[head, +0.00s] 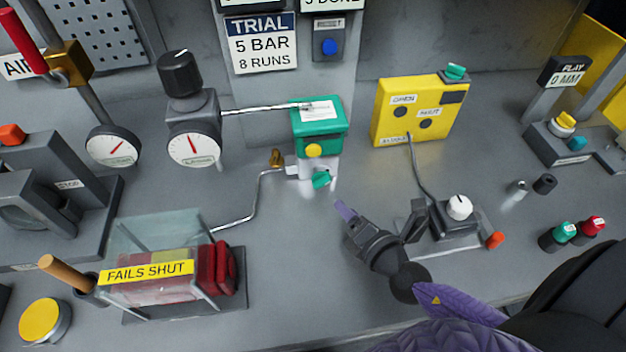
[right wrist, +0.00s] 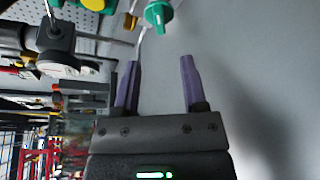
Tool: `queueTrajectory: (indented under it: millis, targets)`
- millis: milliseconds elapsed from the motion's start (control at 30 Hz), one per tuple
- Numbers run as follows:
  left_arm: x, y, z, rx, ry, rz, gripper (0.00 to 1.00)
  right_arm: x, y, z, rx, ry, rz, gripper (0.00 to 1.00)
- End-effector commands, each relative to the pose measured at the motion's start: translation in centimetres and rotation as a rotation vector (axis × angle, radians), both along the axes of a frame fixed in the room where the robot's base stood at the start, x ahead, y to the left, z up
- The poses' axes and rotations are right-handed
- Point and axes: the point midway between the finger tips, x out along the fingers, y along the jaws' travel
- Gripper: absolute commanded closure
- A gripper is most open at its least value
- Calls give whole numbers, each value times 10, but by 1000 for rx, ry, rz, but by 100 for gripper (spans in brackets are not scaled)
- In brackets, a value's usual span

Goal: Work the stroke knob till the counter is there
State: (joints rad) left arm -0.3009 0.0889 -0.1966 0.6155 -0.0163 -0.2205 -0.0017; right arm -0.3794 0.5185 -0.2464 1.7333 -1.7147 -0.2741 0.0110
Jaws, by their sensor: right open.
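No label reading "stroke" is legible, so I cannot tell which knob is the stroke knob. A small green knob (head: 321,180) sits low on the green-topped actuator (head: 318,129); it also shows in the right wrist view (right wrist: 158,14), beyond the fingers. A white round knob (head: 459,207) tops a dark grey box at right. The counter sign (head: 333,4), ending in "DONE", is cut by the top edge. My right gripper (head: 347,213) is open and empty, below and right of the green knob, apart from it. In the wrist view its purple fingers (right wrist: 159,85) stand apart. My left gripper is out of view.
A yellow box (head: 386,113) is cabled to the white-knob box. Two gauges (head: 193,148) and a thin pipe (head: 254,205) stand left of the actuator. A clear-covered "FAILS SHUT" unit (head: 235,268) is at lower left. The bench between it and my gripper is clear.

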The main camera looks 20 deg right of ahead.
Motion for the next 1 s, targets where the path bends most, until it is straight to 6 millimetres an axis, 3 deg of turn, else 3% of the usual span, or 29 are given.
queueTrajectory:
  millis: [200,333,500,767,1000]
  targets:
    - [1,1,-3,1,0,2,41,51,4,-12,1,-4,-2,46]
    - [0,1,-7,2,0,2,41,72,6,-17,1,-3,-1,46]
    - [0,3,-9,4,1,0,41,85,7,-19,1,-2,-1,46]
    - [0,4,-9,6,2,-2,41,86,7,-19,1,0,-1,46]
    - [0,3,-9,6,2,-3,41,86,7,-19,0,-1,-1,94]
